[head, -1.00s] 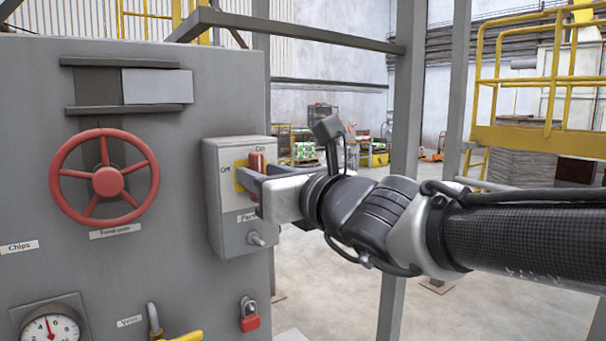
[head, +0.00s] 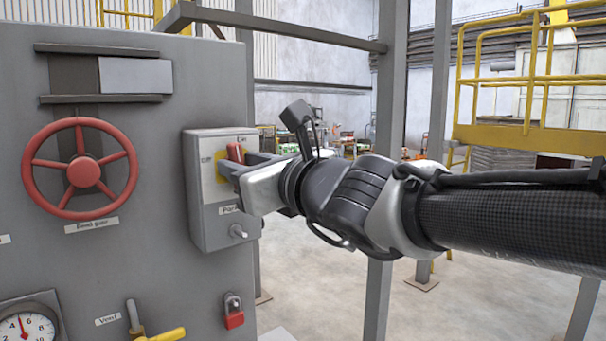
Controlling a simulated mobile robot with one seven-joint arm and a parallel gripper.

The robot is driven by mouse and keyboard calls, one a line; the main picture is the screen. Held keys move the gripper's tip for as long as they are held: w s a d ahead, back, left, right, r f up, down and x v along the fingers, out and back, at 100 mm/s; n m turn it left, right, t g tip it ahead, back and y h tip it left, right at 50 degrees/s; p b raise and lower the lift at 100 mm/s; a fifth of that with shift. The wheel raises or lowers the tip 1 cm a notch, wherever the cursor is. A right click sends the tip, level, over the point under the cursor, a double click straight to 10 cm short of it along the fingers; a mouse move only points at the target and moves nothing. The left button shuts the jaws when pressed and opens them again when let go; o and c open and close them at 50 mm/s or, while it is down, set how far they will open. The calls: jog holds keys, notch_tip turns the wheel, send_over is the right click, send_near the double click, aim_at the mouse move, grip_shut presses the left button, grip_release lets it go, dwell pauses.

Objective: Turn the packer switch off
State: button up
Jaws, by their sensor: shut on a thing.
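The packer switch is a red handle (head: 235,152) on a yellow plate (head: 221,165), set in a grey switch box (head: 197,220) on the side of the machine panel. Off is marked left of the handle and On above it. The handle stands close to upright, leaning a little left at its top. My gripper (head: 228,172) comes in from the right with its fingers at the handle, shut on it. The fingers hide the handle's lower part. A label and a small metal toggle (head: 238,231) show below my gripper.
A red handwheel (head: 82,172) is on the panel left of the box. A red padlock (head: 233,312), a yellow-handled valve (head: 150,332) and a pressure gauge (head: 26,328) sit lower. A grey post (head: 388,180) stands behind my arm.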

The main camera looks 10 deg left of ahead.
jog(key=shift+s+a+f+n+b, duration=0.1)
jog(key=shift+f+n+b, duration=0.05)
jog(key=shift+n+b, duration=2.4)
jog(key=shift+s+a+f+n+b, duration=0.1)
jog(key=shift+f+n+b, duration=0.1)
jog(key=shift+n+b, duration=2.25)
jog(key=shift+s+f+n+b, duration=0.1)
jog(key=shift+f+n+b, duration=0.05)
jog(key=shift+n+b, duration=2.4)
jog(key=shift+n, duration=0.55)
jog(key=o, duration=0.7)
jog(key=shift+r, duration=0.1)
jog(key=v, duration=1.7)
jog(key=shift+d, duration=0.2)
